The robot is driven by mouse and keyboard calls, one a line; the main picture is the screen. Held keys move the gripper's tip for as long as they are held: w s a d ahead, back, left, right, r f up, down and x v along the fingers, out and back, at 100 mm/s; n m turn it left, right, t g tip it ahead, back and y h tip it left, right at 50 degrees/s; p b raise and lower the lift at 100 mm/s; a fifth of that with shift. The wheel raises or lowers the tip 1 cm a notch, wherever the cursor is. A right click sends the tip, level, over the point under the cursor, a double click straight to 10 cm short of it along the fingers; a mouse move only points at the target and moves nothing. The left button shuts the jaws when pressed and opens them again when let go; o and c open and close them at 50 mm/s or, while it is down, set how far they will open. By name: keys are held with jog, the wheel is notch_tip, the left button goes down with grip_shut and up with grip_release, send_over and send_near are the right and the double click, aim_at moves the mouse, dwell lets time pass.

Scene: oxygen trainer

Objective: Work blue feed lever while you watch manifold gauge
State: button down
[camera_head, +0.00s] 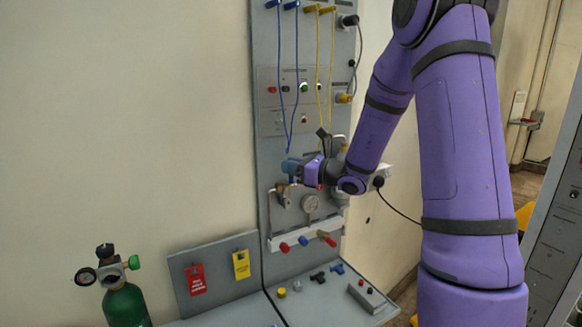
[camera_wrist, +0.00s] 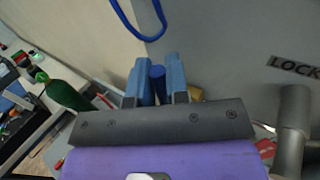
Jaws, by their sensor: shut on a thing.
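My gripper (camera_head: 291,167) is at the upright grey panel, above and slightly left of the manifold gauge. In the wrist view, its two blue fingers (camera_wrist: 156,72) are closed on the blue feed lever (camera_wrist: 157,86), which shows as a darker blue bar between them. In the head view the lever is hidden behind the fingers or cannot be told from them.
A white manifold bar (camera_head: 272,244) with red and blue knobs lies below the gauge. Blue hoses (camera_head: 296,70) and yellow hoses (camera_head: 318,75) hang above my gripper. A green cylinder (camera_head: 126,305) stands at lower left, near red (camera_head: 196,280) and yellow tags (camera_head: 241,265).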

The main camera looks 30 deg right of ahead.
jog(key=a+n, duration=0.1)
jog(key=a+n+g+h, duration=0.1)
jog(key=a+n, duration=0.1)
jog(key=shift+f+g, duration=0.3)
jog(key=c, duration=1.1)
grip_release()
jog(key=v, duration=1.1)
jog(key=shift+a+r, duration=0.1)
